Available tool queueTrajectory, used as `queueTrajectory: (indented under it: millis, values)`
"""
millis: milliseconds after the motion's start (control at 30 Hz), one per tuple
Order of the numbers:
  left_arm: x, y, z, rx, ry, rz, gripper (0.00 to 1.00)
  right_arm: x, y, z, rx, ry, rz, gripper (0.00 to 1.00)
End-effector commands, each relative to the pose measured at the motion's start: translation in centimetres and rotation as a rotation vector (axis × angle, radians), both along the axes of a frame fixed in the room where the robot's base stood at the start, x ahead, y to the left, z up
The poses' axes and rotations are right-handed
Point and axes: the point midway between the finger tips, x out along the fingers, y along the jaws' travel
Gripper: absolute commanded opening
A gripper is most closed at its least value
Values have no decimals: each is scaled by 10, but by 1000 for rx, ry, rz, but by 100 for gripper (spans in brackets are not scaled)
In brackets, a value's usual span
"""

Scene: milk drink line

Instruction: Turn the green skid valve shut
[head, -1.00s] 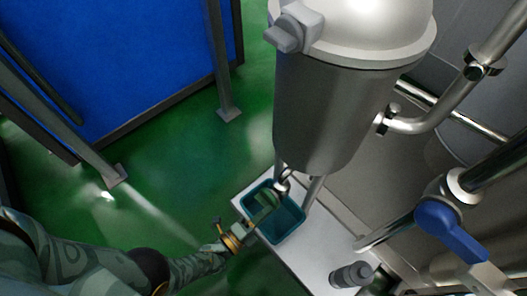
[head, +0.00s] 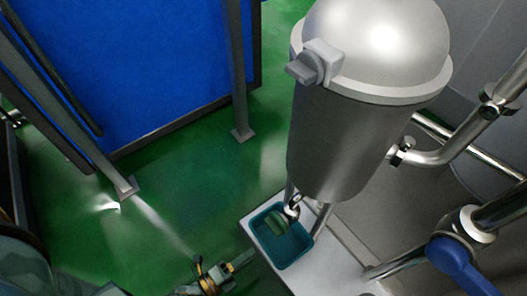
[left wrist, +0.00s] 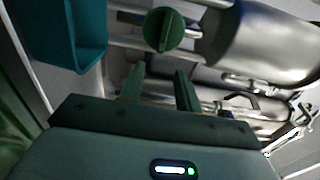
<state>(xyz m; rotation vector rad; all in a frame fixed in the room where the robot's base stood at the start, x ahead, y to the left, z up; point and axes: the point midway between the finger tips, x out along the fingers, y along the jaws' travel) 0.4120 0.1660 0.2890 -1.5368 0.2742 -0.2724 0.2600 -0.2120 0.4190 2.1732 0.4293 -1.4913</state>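The green skid valve (head: 277,222) shows in the head view above the teal bin, just below the steel vessel. In the left wrist view it is a round green knob (left wrist: 163,29) with a raised bar running roughly up and down the picture, on a steel pipe. My left gripper (head: 243,261) is lower left of the bin, apart from the valve. In the left wrist view my left gripper (left wrist: 159,78) has its two fingers spread with nothing between them, and the knob lies beyond the tips. My right gripper is not in view.
The teal bin (head: 256,241) stands on a pale skid plate (head: 335,262); it also shows in the left wrist view (left wrist: 93,60). The steel vessel (head: 340,150) rises above. A blue-handled valve (head: 455,262) and pipes are at right. Green floor is open at left.

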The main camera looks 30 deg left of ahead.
Motion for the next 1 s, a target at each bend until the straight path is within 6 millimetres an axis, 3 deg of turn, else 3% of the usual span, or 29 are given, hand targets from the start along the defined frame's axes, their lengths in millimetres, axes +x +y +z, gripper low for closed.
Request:
queueTrajectory:
  millis: [133, 333, 1000]
  values:
    - [-36, 13, -2, 2, 5, -1, 34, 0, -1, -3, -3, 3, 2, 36]
    - [-63, 23, -1, 1, 2, 0, 34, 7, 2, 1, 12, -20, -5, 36]
    - [-68, 25, -1, 0, 1, 0, 34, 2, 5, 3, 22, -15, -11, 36]
